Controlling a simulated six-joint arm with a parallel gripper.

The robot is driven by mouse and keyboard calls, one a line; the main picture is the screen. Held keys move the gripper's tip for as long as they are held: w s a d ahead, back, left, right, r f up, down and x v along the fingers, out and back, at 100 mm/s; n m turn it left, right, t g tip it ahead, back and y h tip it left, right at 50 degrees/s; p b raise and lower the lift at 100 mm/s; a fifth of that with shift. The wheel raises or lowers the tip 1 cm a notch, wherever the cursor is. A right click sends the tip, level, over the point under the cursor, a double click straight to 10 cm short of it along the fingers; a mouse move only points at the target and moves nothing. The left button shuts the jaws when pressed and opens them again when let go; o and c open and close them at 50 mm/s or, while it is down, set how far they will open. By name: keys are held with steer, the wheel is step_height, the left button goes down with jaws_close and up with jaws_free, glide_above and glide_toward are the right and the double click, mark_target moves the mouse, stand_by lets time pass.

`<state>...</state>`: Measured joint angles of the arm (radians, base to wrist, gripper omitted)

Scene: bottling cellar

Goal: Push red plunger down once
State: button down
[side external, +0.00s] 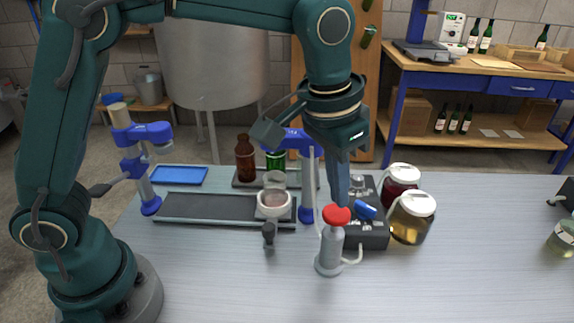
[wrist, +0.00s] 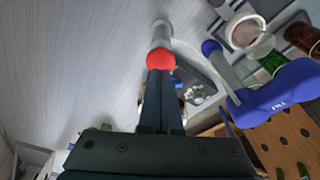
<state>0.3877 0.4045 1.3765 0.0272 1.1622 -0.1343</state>
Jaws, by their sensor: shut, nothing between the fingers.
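The red plunger (side external: 337,215) is a round red cap on top of a grey upright cylinder (side external: 329,252) standing on the table. A pale tube runs from the cylinder's side. My gripper (side external: 340,200) points down with its fingers together and empty, its tips right at the top of the red cap. In the wrist view the red plunger (wrist: 160,60) shows just beyond the closed fingertips (wrist: 160,73). I cannot tell whether the tips touch the cap. The cap stands above the cylinder on a short visible neck.
Behind the plunger is a dark box (side external: 369,234) with a blue lever. Jars of amber (side external: 411,220) and red liquid (side external: 398,183) stand to its right. A blue-armed stand (side external: 308,190), a white bowl (side external: 273,205) and a dark tray (side external: 190,208) are to the left. The front right table is clear.

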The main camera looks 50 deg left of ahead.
stand_by(0.3)
steer(key=shift+r, duration=2.5)
